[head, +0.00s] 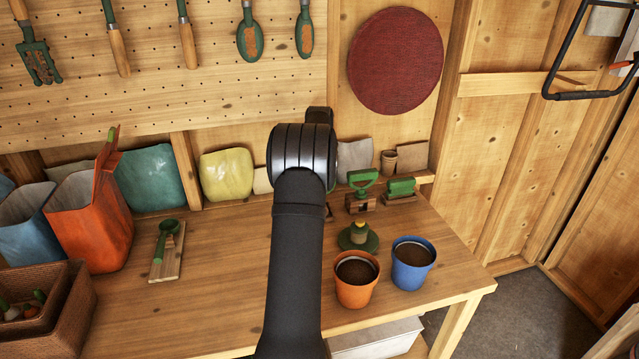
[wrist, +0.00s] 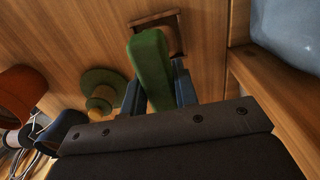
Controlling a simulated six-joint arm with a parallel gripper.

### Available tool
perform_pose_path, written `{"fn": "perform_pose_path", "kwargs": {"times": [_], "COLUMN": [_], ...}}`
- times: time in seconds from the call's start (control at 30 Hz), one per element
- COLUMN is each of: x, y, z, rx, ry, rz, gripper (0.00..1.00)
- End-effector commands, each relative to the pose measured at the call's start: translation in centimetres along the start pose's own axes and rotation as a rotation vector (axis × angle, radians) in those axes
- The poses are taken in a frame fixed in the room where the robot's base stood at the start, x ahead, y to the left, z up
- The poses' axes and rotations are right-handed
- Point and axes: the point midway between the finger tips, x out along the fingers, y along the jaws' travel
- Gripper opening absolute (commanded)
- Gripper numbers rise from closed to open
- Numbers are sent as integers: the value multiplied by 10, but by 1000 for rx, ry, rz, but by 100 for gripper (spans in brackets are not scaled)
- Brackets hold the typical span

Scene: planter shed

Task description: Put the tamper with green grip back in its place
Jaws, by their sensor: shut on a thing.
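My gripper (wrist: 158,90) is shut on a green bar-shaped grip (wrist: 150,68) in the wrist view. I take it for the tamper's grip; the tamper's lower part is mostly hidden. Just beyond the grip is a small square wooden piece with a raised rim (wrist: 139,25) on the bench. I cannot tell whether the tamper touches it.
Right of my arm stand a green loop-handled wooden tool (head: 362,202), a green-topped tool (head: 401,187), a green disc with a yellow knob (head: 358,238), an orange pot (head: 357,292) and a blue pot (head: 411,268). A scoop on a board (head: 170,262) lies left. The bench's middle left is clear.

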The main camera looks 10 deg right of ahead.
Motion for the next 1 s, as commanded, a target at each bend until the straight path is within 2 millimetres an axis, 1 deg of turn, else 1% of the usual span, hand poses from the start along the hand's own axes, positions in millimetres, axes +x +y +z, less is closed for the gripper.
{"fn": "perform_pose_path", "kwargs": {"times": [0.43, 0.47, 0.5, 0.57, 0.6, 0.87, 0.97, 1.0], "x": [10, 10, 9, 9, 9, 9, 2, -2], "y": [0, 0, 0, 0, 0, 0, 0, 0], "z": [0, 0, 0, 0, 0, 0, 0, 0], "rx": [0, 0, 0, 0, 0, 0, 0, 0], "ry": [0, 0, 0, 0, 0, 0, 0, 1], "rz": [1, 0, 0, 0, 0, 0, -1, -2], "gripper": [0, 31, 39, 50, 52, 52, 52, 52]}}
